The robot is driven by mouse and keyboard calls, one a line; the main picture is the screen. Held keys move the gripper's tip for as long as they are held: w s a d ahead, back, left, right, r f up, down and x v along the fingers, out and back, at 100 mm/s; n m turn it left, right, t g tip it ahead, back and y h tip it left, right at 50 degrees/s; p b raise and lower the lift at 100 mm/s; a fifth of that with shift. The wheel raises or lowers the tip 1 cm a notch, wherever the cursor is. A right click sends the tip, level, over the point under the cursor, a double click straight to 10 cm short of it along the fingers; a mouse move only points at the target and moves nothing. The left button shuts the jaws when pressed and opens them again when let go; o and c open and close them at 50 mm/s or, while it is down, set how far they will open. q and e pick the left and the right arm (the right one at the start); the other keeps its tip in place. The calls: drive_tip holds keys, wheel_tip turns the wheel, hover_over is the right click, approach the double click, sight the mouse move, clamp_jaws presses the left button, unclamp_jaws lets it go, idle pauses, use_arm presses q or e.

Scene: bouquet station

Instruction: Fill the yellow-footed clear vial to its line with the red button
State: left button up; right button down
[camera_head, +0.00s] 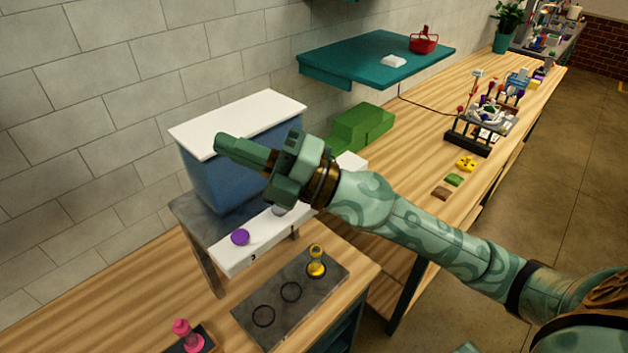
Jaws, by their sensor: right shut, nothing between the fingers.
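The yellow-footed vial (316,262) stands upright at the right end of a dark mat (273,326) with ring marks, below the dispenser's white button ledge (226,262). Its fill level and line are too small to tell. A purple button (240,237) and a partly covered grey button (280,210) show on the ledge. No red button shows; my right gripper and wrist cover part of the ledge. My right gripper (226,146) is shut and empty, pointing left in front of the blue dispenser tank (206,183). My left gripper is not in view.
A pink vial (187,337) stands at the lower left. A green block (361,128) sits behind my wrist. A rack (484,130) stands farther along the bench.

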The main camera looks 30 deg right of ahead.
drive_tip(key=w+d+f+n+g+h, duration=0.5)
drive_tip(key=d+f+g+h, duration=0.15)
drive_tip(key=h, duration=0.25)
drive_tip(key=w+d+m+t+h, duration=0.1)
drive_tip(key=w+d+m+h, duration=0.1)
drive_tip(key=d+h, duration=0.3)
drive_tip(key=d+m, duration=0.1)
drive_tip(key=d, duration=0.3)
drive_tip(key=shift+w+d+f+t, duration=0.15)
drive_tip(key=shift+w+d+t, duration=0.2)
drive_tip(key=shift+w+d, duration=0.05)
wheel_tip(320, 180, down, 8)
drive_tip(key=b, duration=0.4)
drive_tip(key=shift+f+b, duration=0.25)
drive_tip(key=shift+b, duration=0.15)
drive_tip(key=shift+f, duration=0.2)
drive_tip(key=shift+b, duration=0.3)
drive_tip(key=shift+f+b, duration=0.35)
drive_tip(key=shift+b, duration=0.25)
